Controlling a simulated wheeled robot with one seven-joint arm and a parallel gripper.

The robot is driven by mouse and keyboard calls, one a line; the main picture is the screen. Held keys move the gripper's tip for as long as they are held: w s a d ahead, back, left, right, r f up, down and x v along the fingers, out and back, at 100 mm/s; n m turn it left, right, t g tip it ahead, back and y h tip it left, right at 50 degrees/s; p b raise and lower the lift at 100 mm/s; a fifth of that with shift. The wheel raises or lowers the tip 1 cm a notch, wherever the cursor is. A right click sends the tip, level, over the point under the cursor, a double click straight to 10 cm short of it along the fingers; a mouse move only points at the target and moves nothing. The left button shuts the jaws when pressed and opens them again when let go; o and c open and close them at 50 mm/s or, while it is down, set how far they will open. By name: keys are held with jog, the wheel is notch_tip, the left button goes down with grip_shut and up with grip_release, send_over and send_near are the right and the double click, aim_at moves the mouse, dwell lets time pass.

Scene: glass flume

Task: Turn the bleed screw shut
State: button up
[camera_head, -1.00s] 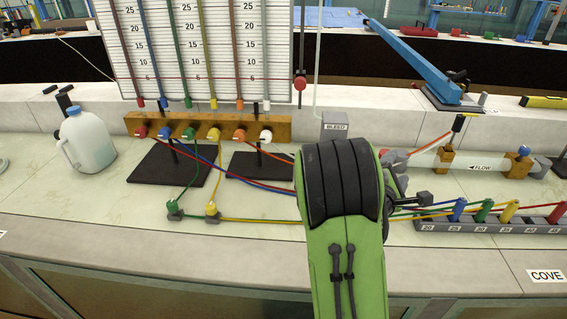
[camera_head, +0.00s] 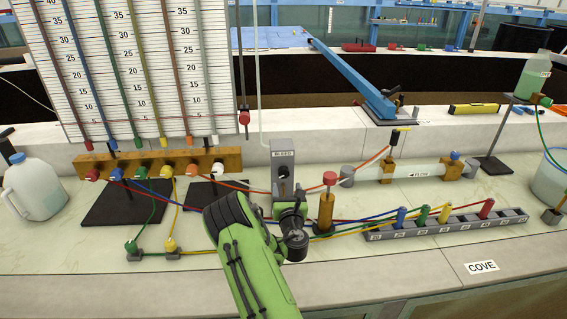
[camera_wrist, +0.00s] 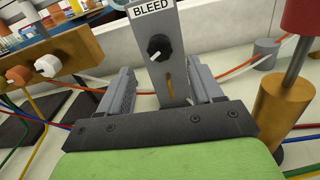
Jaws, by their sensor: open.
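The grey upright block labelled BLEED (camera_head: 282,154) stands at the back of the bench; it also fills the middle of the wrist view (camera_wrist: 150,78). The knob also shows small in the head view (camera_head: 284,171). Below it is a narrow orange-yellow strip (camera_wrist: 169,84). My gripper (camera_wrist: 161,82) is open and empty, facing the block, its fingers appearing either side of the block's lower part. I see no contact with the knob.
A brass cylinder with a red top (camera_head: 327,203) stands close right of my gripper. Left is a brass manifold (camera_head: 150,161) with coloured taps and tubes. A grey rack (camera_head: 447,229) of coloured plugs lies right. Coloured tubes cross the bench around the block.

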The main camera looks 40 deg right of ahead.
aim_at(284, 175)
jog(key=p+x, duration=0.5)
jog(key=x, duration=0.3)
jog(key=shift+r, duration=0.1)
jog(key=shift+w+d, duration=0.3)
jog(key=shift+w, duration=0.1)
jog(key=c, duration=1)
jog(key=shift+c, duration=0.2)
